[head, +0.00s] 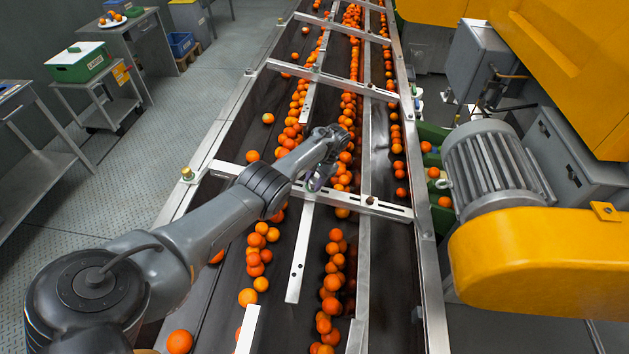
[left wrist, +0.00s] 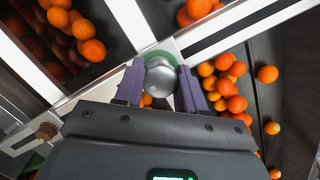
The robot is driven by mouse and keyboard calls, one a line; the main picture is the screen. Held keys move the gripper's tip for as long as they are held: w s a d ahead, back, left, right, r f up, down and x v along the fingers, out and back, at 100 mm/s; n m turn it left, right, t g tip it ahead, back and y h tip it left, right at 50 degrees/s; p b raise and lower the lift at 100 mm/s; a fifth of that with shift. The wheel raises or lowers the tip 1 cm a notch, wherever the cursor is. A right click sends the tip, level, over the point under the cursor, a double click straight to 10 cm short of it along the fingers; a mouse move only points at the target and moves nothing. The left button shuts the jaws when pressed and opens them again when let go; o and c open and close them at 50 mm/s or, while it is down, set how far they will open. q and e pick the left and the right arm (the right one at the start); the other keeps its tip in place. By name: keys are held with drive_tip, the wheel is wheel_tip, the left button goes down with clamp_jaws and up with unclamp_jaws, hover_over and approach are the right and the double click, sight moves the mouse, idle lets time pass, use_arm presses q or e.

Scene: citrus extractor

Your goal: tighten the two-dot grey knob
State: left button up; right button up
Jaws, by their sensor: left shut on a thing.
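A round grey knob (left wrist: 160,77) sits on a metal crossbar above the conveyor, with a green ring at its base. My left gripper (left wrist: 160,88) has its two purple fingers shut on it, one on each side, in the left wrist view. No dots can be made out on the knob. In the head view my left gripper (head: 320,178) is at the crossbar (head: 382,204) over the middle of the belt, and the arm and hand hide the knob there. My right gripper is not in view.
Oranges (head: 333,285) lie in rows along the conveyor between metal divider rails. A brass-coloured knob (head: 187,173) stands at the crossbar's left end. A motor (head: 497,165) and a yellow housing (head: 540,262) stand close on the right. Carts with boxes stand at the left.

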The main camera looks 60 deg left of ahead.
use_arm(q)
drive_tip(key=shift+r, duration=0.15)
drive_tip(key=o, duration=1.1)
drive_tip(key=shift+c, duration=0.2)
drive_tip(key=p+v, duration=0.1)
drive_tip(key=v, duration=0.9)
drive_tip(key=shift+r, duration=0.3)
drive_tip(key=shift+w, duration=0.2)
